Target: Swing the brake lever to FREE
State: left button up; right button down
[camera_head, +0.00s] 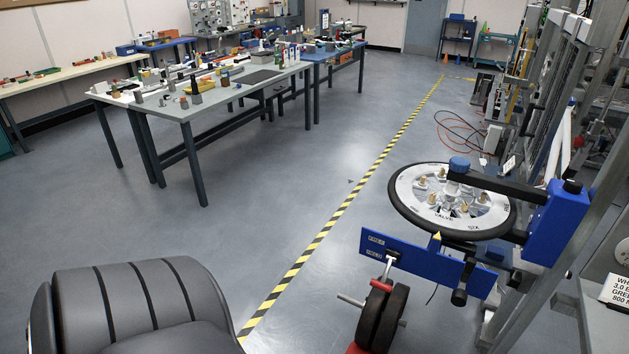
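A blue plate (419,258) stands at the lower right, below the front rim of a wheel. Its left end carries two small labels that read FREE, the upper one, and HELD, the lower one. A short metal lever (388,271) with a red grip (381,285) is at the plate's left part, its upper end beside the HELD label and its grip hanging downward. The wheel (404,204) lies nearly flat, with a black tyre and a pale disc with brass-coloured fittings. Neither of my grippers is in view.
Two black discs (385,318) on a red base stand right below the lever. A blue bracket (555,222) and grey frame posts crowd the right side. A yellow-black floor stripe (343,209) runs left of the wheel.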

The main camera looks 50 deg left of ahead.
aim_at(381, 284)
jog(key=u, duration=1.1)
